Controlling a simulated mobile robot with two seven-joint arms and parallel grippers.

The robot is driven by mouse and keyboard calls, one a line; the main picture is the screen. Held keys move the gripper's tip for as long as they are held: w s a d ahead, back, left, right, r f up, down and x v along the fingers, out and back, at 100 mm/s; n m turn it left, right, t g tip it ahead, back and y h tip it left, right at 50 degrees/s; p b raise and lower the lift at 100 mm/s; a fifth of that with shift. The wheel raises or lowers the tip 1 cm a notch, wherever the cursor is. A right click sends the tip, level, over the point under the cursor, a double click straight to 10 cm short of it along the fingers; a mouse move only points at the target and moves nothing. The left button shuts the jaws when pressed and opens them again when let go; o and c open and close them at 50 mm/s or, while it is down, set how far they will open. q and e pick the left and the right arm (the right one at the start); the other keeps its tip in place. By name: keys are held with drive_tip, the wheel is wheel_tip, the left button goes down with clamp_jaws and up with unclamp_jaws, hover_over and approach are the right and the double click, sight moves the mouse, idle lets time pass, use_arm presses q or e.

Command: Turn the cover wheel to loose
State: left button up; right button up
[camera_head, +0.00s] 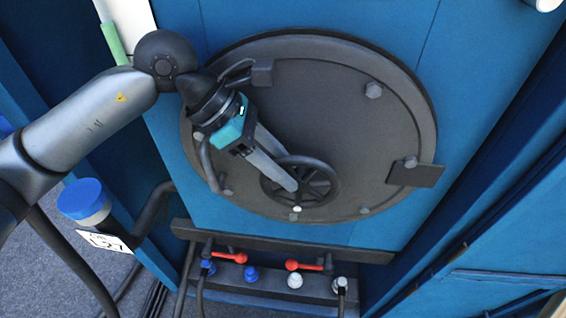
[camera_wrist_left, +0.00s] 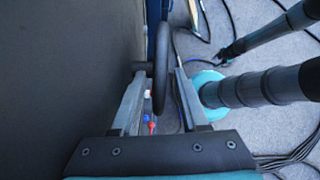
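The cover wheel (camera_head: 320,181) is a small dark spoked handwheel low on a large round grey cover (camera_head: 300,105). My left gripper (camera_head: 292,186) reaches in from the upper left, with its fingertips at the wheel. In the left wrist view, the wheel's rim (camera_wrist_left: 161,75) stands between the two fingers, seen edge-on. A gap shows on each side of the rim, so the fingers are open around it and do not look clamped. The fingers hide part of the wheel's hub and spokes in the head view. My right gripper is not in view.
Bolts and a flat bracket (camera_head: 415,174) stick out from the cover. Below is a dark ledge (camera_head: 290,247) over a panel with red levers (camera_head: 305,265) and blue and white knobs. A blue-capped post (camera_head: 84,200) with a label stands at left. Cables lie on the floor.

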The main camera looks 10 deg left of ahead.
use_arm(q)
drive_tip(key=v, duration=1.5)
